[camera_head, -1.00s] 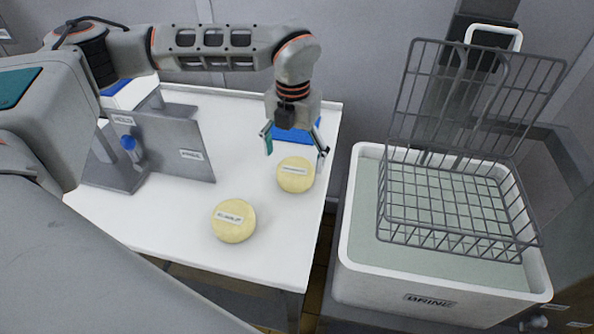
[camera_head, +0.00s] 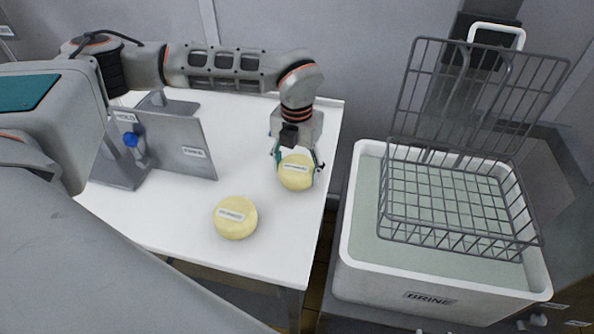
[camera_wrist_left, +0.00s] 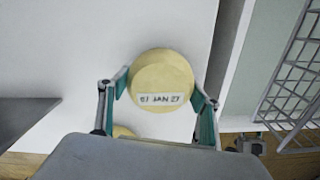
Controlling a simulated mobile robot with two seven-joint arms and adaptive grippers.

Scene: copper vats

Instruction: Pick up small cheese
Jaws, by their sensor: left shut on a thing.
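A small round yellow cheese (camera_head: 296,180) with a white label sits near the right edge of the white table. My left gripper (camera_head: 298,164) reaches down over it, with its green-padded fingers shut on the cheese's two sides. In the left wrist view the same cheese (camera_wrist_left: 162,72) is between the fingers (camera_wrist_left: 160,92), its date label facing the camera. A second, similar labelled cheese (camera_head: 236,222) lies nearer the front of the table, apart from the gripper. My right gripper does not show.
A metal press plate (camera_head: 180,146) with a blue knob stands on the left of the white table (camera_head: 180,228). Right of a gap is a white brine tub (camera_head: 430,280) with a wire rack (camera_head: 462,235) over it.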

